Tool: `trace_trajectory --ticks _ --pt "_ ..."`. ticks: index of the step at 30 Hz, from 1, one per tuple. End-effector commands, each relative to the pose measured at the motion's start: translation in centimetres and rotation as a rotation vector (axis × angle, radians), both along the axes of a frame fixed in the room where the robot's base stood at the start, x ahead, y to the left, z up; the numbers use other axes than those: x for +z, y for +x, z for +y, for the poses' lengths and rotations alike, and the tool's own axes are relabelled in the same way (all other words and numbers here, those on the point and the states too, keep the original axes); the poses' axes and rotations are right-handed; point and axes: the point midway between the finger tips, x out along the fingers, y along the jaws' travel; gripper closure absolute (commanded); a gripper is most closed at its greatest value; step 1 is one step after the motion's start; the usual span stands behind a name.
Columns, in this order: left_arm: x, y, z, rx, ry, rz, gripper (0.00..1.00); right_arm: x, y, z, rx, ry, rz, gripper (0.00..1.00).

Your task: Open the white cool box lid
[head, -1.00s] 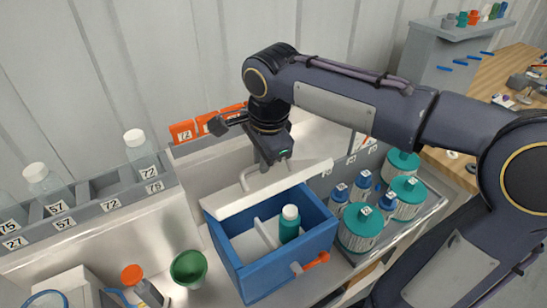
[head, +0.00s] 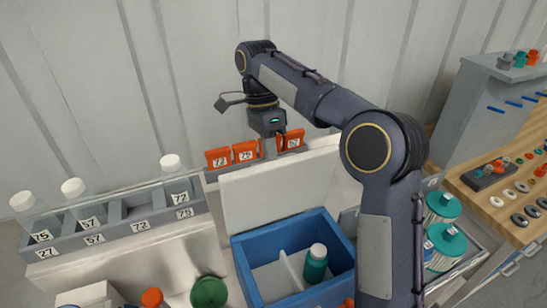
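The blue cool box (head: 248,272) stands open on the bench at lower centre. Its white lid (head: 285,192) stands raised along the box's back edge, with its plain inner face towards me. A teal bottle with a white cap (head: 316,262) and a pale divider (head: 290,270) show inside the box. My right gripper (head: 269,150) points down at the lid's top edge. Its fingertips are partly hidden behind the lid, so I cannot tell whether they grip the lid's handle, which is also hidden. My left gripper is not in view.
Numbered orange holders (head: 245,152) stand behind the lid. A grey rack (head: 130,226) with white-capped bottles is at left. A green cup (head: 208,292) and an orange-capped bottle (head: 152,298) stand left of the box. Teal-lidded jars (head: 446,245) are at right, partly behind my arm.

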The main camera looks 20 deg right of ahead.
Motion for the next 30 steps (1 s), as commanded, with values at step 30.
trace_trajectory --ticks 30 --pt "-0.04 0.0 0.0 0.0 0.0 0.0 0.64 -0.53 0.51 0.11 0.003 -0.004 0.034 0.66"
